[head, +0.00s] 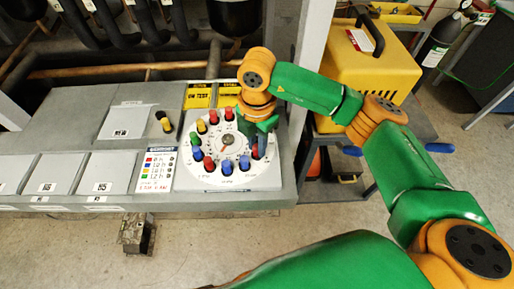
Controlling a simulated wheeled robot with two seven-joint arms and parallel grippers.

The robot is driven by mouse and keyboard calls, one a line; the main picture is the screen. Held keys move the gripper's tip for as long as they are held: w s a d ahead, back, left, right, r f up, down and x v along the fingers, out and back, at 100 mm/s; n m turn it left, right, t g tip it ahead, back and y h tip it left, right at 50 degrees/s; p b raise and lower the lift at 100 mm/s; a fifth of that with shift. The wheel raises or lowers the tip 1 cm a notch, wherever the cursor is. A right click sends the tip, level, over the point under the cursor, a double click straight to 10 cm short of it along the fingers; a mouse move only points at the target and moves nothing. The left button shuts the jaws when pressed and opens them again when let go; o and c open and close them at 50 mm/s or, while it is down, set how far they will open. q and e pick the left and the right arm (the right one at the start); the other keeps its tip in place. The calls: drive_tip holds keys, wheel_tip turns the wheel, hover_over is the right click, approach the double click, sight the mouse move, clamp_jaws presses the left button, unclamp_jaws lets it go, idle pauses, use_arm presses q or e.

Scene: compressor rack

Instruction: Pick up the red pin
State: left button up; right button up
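A round white dial (222,146) with several coloured pins around its rim sits on the grey panel. Red pins show at the top (228,113) and at the lower left (209,165). Yellow, green and blue pins stand between and beside them. My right gripper (260,138) points down over the dial's right edge, close to the pins there. Its wrist and fingers hide part of that side, so I cannot tell whether its fingers are apart or closed on a pin. My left gripper is out of view.
A printed card (157,171) lies left of the dial, with yellow labels (199,96) behind it. A black-and-yellow knob (164,122) stands on the panel. A grey post (312,50) and a yellow case (362,70) are close to my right arm. Pipes run behind the panel.

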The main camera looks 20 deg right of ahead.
drive_tip(key=shift+s, duration=0.1)
clamp_jaws()
drive_tip(key=shift+r, duration=0.1)
drive_tip(key=r+b, duration=0.1)
drive_tip(key=r, duration=0.2)
drive_tip(key=shift+s+r+b, duration=0.35)
drive_tip(key=shift+b, duration=0.05)
drive_tip(key=s+d+r+b, duration=0.1)
drive_tip(key=s+r+b, duration=0.2)
drive_tip(key=s+r, duration=0.6)
drive_tip(key=s, duration=0.4)
drive_tip(key=shift+d, duration=0.35)
drive_tip(key=shift+w+r, duration=0.1)
